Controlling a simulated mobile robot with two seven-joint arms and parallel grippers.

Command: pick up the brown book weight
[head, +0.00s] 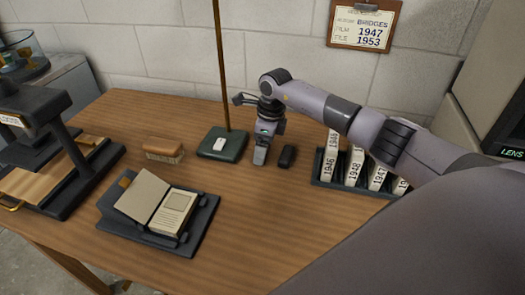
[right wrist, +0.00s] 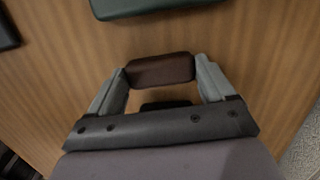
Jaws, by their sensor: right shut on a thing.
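The brown book weight (right wrist: 160,69) shows in the right wrist view as a dark reddish-brown block with rounded edges. It lies between the two grey fingertips of my right gripper (right wrist: 163,75), which is shut on it. In the head view my right gripper (head: 260,156) points down at the tabletop, just right of the green stand base, and hides the weight. I cannot tell whether the weight touches the table. My left gripper is not in view.
A small black block (head: 288,156) lies just right of the gripper. A green base (head: 215,152) with a tall rod stands left of it. A brown-topped brush (head: 163,150), a book cradle (head: 118,222) and a rack of year-labelled boxes (head: 323,178) are also on the table (head: 270,225). The front middle is clear.

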